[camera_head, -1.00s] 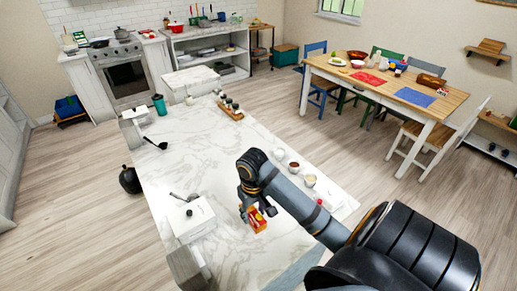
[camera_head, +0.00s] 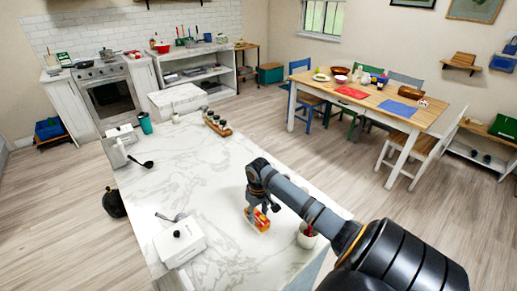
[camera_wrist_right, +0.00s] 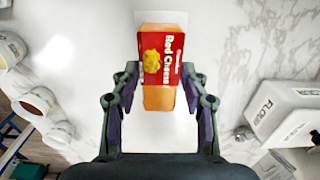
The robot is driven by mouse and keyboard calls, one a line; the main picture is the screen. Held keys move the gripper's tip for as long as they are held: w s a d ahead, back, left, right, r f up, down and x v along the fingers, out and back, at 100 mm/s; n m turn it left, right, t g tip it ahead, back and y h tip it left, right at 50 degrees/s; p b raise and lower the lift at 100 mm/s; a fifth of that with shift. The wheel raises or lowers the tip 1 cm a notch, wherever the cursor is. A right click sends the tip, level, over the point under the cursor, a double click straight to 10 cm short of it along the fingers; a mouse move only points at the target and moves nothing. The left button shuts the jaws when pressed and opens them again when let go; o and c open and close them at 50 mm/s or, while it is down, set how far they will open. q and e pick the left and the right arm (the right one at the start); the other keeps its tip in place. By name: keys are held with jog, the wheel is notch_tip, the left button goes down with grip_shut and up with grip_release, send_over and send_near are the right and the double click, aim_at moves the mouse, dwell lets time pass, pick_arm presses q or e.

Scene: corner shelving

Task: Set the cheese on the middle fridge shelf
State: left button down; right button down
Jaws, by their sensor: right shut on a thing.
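The cheese is a red and orange block labelled "Red Cheese" in the right wrist view (camera_wrist_right: 163,65). It also shows in the head view (camera_head: 258,219). My right gripper (camera_head: 260,207) is shut on it; in the right wrist view its two fingers (camera_wrist_right: 160,98) press on the block's sides near its orange end. The cheese is over the white marble counter (camera_head: 215,165); I cannot tell how high. My left gripper is not in view. No fridge shows in these views.
A white flour box (camera_head: 179,242) stands on the counter's left side. A dining table (camera_head: 375,92) stands beyond open floor.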

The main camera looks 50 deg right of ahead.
aim_at(259, 215)
jog(key=shift+d+f, duration=0.3)
jog(key=shift+f, duration=0.05)
jog(key=shift+w+f+p, duration=0.1)
jog(key=shift+f+p, duration=0.3)
jog(key=shift+f, duration=1.1)
jog(key=c, duration=0.7)
grip_release()
